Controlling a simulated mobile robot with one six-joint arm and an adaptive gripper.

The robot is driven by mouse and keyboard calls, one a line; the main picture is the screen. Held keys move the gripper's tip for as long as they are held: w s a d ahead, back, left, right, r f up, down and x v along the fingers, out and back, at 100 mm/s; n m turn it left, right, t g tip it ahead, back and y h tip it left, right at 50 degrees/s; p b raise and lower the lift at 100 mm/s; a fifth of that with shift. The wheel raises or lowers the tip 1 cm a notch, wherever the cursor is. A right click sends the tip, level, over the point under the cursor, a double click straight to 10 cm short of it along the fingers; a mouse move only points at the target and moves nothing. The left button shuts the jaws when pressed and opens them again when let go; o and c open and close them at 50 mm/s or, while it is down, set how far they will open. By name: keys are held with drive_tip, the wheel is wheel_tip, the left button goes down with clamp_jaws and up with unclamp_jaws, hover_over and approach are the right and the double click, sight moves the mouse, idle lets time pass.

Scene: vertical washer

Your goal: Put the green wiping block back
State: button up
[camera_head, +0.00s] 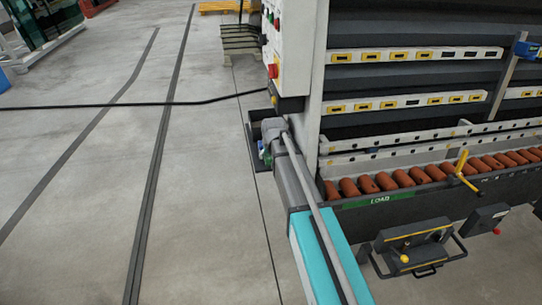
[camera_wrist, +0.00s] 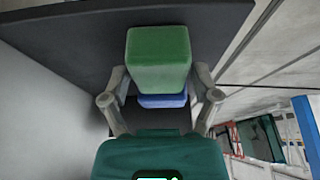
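The green wiping block (camera_wrist: 158,58) is between the two fingers of my gripper (camera_wrist: 159,78) in the wrist view. The fingers are close against its left and right sides and look shut on it. A blue block or layer (camera_wrist: 163,101) shows just below it in the picture; whether the two touch, I cannot tell. Behind them is a dark flat surface (camera_wrist: 70,42). In the head view my gripper (camera_head: 265,150) is small, at a black tray (camera_head: 254,163) beside the machine's left end. The green block is hard to make out there.
The washer (camera_head: 318,100) stands right of my arm, with orange rollers (camera_head: 402,179) and a green LOAD label (camera_head: 379,200). A control panel (camera_head: 291,50) is above the tray. A black cable (camera_head: 120,106) crosses the view. The floor to the left is largely clear.

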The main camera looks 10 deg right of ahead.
drive_tip(key=shift+o, duration=0.3)
drive_tip(key=shift+r, duration=0.15)
drive_tip(key=shift+r+p, duration=0.1)
drive_tip(key=shift+p, duration=0.2)
drive_tip(key=p+v, duration=1)
drive_tip(key=v, duration=0.1)
drive_tip(key=shift+s+r+p, duration=0.25)
drive_tip(key=shift+r+p, duration=0.1)
drive_tip(key=shift+p, duration=0.05)
idle(0.7)
drive_tip(key=s+f+g, duration=0.1)
drive_tip(key=s+g, duration=0.3)
drive_tip(key=s, duration=2)
drive_tip(key=shift+s+d+f, duration=0.2)
drive_tip(key=shift+s+f, duration=0.05)
drive_tip(key=shift+s, duration=0.05)
drive_tip(key=shift+o, duration=0.2)
drive_tip(key=shift+w+r, duration=0.1)
drive_tip(key=shift+w, duration=0.05)
idle(0.5)
